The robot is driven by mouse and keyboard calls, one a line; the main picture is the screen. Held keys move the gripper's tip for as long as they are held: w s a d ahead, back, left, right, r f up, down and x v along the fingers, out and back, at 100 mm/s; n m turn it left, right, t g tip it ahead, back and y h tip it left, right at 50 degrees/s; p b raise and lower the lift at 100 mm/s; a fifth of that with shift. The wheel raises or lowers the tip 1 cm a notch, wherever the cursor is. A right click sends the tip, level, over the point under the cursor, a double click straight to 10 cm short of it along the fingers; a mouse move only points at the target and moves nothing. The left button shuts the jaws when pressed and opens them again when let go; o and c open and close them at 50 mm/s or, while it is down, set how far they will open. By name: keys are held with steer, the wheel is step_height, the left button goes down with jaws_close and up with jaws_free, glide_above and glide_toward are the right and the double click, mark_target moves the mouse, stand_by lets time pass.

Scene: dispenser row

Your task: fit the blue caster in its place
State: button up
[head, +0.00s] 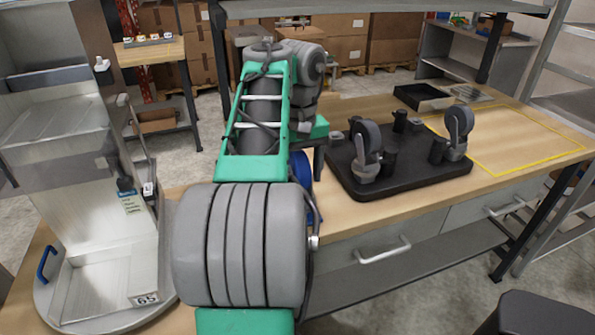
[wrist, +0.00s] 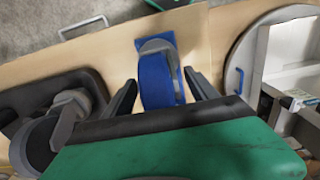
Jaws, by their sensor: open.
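The blue caster (wrist: 156,80) has a blue wheel, a grey fork and a flat blue plate, and is on the wooden bench. In the wrist view its wheel is between the two fingers of my open gripper (wrist: 160,90), with a visible gap on the right side. In the head view only a blue part of the caster (head: 302,163) shows past my arm. The black base (head: 400,185) is to its right, with dark upright posts and two grey casters, one on the near left (head: 366,145) and one on the right (head: 459,128). The wrist view shows the base's edge (wrist: 40,95).
A dispenser cabinet (head: 100,200) on a round base stands at the left. A black tray (head: 424,97) lies behind the black base. A yellow-outlined area (head: 510,135) of the bench is clear. A drawer handle (head: 385,250) projects from the bench front.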

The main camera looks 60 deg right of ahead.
steer(key=shift+f, duration=0.2)
steer(key=shift+c, duration=0.4)
jaws_close()
stand_by(0.3)
steer(key=shift+r, duration=0.1)
